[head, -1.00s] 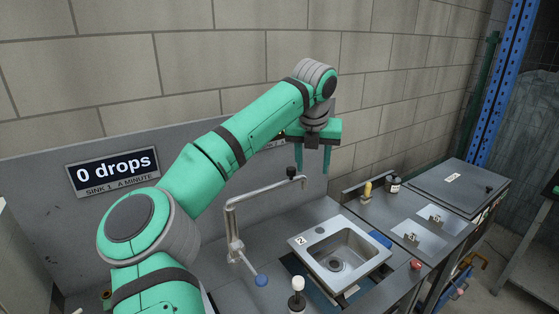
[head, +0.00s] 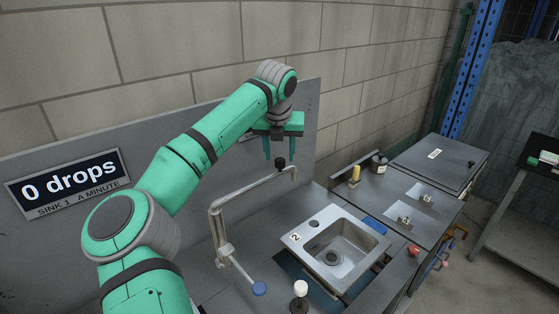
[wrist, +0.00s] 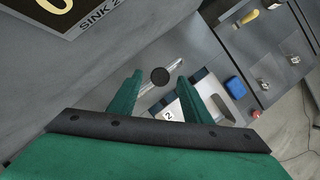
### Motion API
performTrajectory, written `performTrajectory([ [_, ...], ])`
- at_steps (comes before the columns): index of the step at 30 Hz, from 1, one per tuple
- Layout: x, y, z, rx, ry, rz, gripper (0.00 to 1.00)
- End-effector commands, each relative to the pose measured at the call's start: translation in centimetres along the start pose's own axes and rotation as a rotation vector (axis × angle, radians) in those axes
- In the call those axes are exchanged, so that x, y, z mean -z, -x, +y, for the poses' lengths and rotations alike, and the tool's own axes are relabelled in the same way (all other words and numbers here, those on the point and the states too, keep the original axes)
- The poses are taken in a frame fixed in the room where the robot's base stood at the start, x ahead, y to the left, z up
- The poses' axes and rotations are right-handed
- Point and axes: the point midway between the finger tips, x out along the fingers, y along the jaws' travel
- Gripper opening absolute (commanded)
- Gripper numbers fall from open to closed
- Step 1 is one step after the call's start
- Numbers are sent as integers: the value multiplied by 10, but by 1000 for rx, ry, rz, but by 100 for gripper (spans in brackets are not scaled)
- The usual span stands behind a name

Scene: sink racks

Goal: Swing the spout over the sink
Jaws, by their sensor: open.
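The spout (head: 255,188) is a metal pipe with a black knob (head: 281,163) standing on its outer end. It reaches right from an upright pipe by the back panel, behind the sink (head: 348,252), a steel basin labelled 2. Its end is not above the basin in the head view. My gripper (head: 280,154) is open, pointing down at the knob. In the wrist view the knob (wrist: 160,77) appears between the two fingertips (wrist: 157,71). I cannot tell whether they are down around it or still above it. Neither finger visibly touches it.
A white-topped knob (head: 300,288) stands in front of the sink. The back panel (head: 70,255) is close behind.

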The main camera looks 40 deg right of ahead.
Motion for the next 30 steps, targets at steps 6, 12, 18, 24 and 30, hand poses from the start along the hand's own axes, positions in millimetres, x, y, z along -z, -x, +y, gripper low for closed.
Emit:
performTrajectory([
  [6, 0, -30, 0, 2, 2, 1, 44],
  [12, 0, -40, 0, 0, 1, 0, 44],
  [18, 0, -40, 0, 0, 1, 0, 44],
  [24, 0, -40, 0, 0, 1, 0, 11],
  [30, 0, -40, -1, 1, -1, -1, 0],
])
